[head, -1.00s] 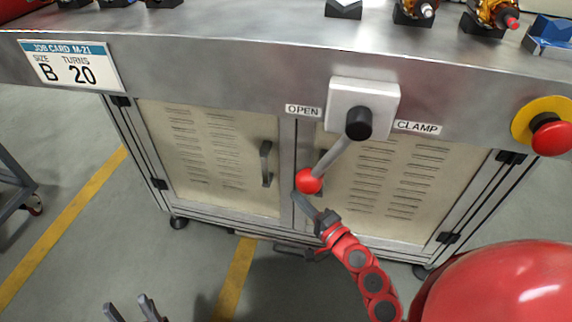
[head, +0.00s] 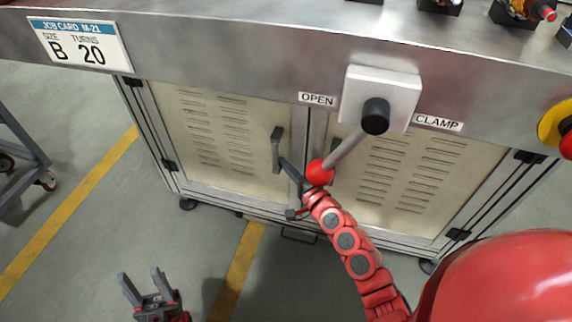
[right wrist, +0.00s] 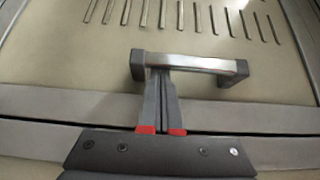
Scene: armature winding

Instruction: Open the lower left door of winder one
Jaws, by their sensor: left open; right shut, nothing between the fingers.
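The lower left door (head: 222,140) is a cream vented panel on the front of the winder cabinet, and it looks closed. Its dark upright handle (head: 276,150) is near its right edge. My right gripper (head: 283,161) is at this handle, its fingers shut with nothing held. In the right wrist view the fingertips (right wrist: 160,72) sit together at one end of the handle's bar (right wrist: 195,63); I cannot tell if they touch it. My left gripper (head: 142,287) is open and empty, low above the floor and well away from the door.
A lever with a red ball (head: 320,173) hangs from its grey box (head: 380,97), close beside my right gripper. The lower right door (head: 415,170) is to the right. A job card (head: 79,44) is on the table front. A cart (head: 22,150) stands at left. Floor before the left door is clear.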

